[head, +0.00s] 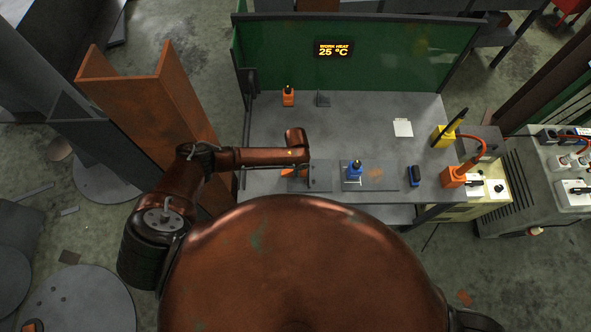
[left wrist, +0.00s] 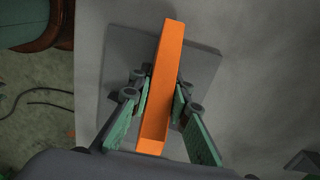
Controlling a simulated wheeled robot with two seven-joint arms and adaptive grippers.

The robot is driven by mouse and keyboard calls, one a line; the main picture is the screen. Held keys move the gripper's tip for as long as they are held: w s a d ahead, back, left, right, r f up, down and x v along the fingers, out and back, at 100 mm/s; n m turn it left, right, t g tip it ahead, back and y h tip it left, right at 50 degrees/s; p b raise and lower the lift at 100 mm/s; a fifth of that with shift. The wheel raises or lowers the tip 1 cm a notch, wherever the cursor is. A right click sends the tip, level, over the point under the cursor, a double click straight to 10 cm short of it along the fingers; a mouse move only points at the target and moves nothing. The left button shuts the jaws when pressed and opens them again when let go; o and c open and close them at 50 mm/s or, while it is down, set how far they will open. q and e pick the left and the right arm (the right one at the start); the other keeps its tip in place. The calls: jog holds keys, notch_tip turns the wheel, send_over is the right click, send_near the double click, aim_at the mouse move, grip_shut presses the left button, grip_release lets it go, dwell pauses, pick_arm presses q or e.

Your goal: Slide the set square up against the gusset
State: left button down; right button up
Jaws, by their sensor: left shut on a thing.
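My left gripper (left wrist: 160,88) is shut on an orange bar-like piece, apparently the set square (left wrist: 165,60), with a green-lined finger against each side. It sits over a grey plate (left wrist: 205,62) in the left wrist view. In the head view the set square (head: 289,172) shows only as a bit of orange below my wrist, at the left part of the plate (head: 320,184). My right gripper is not in view.
The grey table (head: 365,118) has a green back panel (head: 400,60). A blue block (head: 354,171) stands on another plate (head: 385,180) to the right, then a dark blue item (head: 414,176). The table's middle is clear.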

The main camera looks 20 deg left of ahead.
pick_arm(q)
jog(key=shift+w+d, duration=0.15)
jog(key=shift+d, duration=0.5)
dwell(0.5)
jog(key=c, duration=1.7)
grip_release()
jog(key=shift+c, duration=0.2)
